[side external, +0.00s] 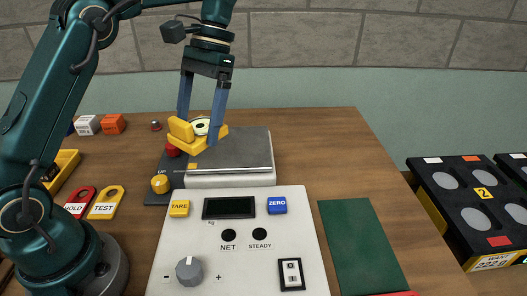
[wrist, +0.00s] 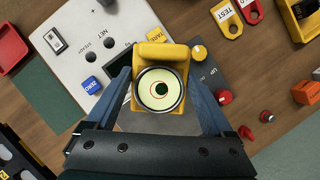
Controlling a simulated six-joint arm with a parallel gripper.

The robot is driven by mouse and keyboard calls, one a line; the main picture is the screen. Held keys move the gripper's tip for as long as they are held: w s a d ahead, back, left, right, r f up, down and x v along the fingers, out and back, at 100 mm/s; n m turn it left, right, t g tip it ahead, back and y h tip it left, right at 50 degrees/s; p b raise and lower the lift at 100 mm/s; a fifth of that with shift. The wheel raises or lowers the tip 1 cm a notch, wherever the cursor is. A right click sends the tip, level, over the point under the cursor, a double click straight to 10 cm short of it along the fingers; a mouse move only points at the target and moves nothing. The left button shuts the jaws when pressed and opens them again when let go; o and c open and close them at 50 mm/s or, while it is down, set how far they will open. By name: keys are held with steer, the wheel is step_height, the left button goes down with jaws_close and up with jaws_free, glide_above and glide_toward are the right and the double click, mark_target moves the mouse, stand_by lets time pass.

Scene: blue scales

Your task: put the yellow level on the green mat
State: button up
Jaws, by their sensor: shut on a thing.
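The yellow level (side external: 184,131) is a yellow block with a round pale bubble vial. My gripper (side external: 199,137) is shut on it over the scale's grey pan (side external: 245,150); whether it touches the pan I cannot tell. In the wrist view, the level (wrist: 155,54) sits between the two blue fingers of my gripper (wrist: 160,92), its vial facing the camera. The green mat (side external: 360,245) lies flat on the table at the right of the control panel. Part of it shows in the wrist view (wrist: 45,95), at the left.
The control panel (side external: 305,235) with its buttons and knob lies between the scale and the near edge. HOLD (side external: 80,201) and TEST (side external: 106,203) tags lie at the left. A red tray (wrist: 10,48) adjoins the mat. A black weight case (side external: 455,195) stands at the right.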

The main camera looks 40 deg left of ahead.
steer(key=w+d+n+t+h, duration=0.1)
steer(key=w+n, duration=0.1)
steer(key=n, duration=0.3)
steer(key=w+d+f+n+t+h, duration=0.1)
steer(key=w+d+n, duration=0.1)
steer(key=n, duration=0.2)
steer(key=w+d+f+n+t+h, duration=0.1)
steer(key=w+d+n+h, duration=0.1)
steer(key=n, duration=0.3)
steer(key=shift+w+d+f+n+t, duration=0.2)
steer(key=shift+w+n+t, duration=0.1)
steer(key=shift+w, duration=0.3)
steer(key=w+d+f+n+t, duration=0.1)
steer(key=w+d+n+t, duration=0.3)
steer(key=n, duration=0.3)
steer(key=n+y, duration=0.1)
steer(key=n, duration=0.3)
glide_above(360, 231)
steer(key=f, duration=0.5)
steer(key=s+a+f, duration=0.1)
steer(key=f, duration=0.2)
steer(key=shift+f, duration=1.95)
steer(key=o, duration=1.2)
steer(key=shift+f, duration=0.1)
steer(key=shift+c, duration=0.2)
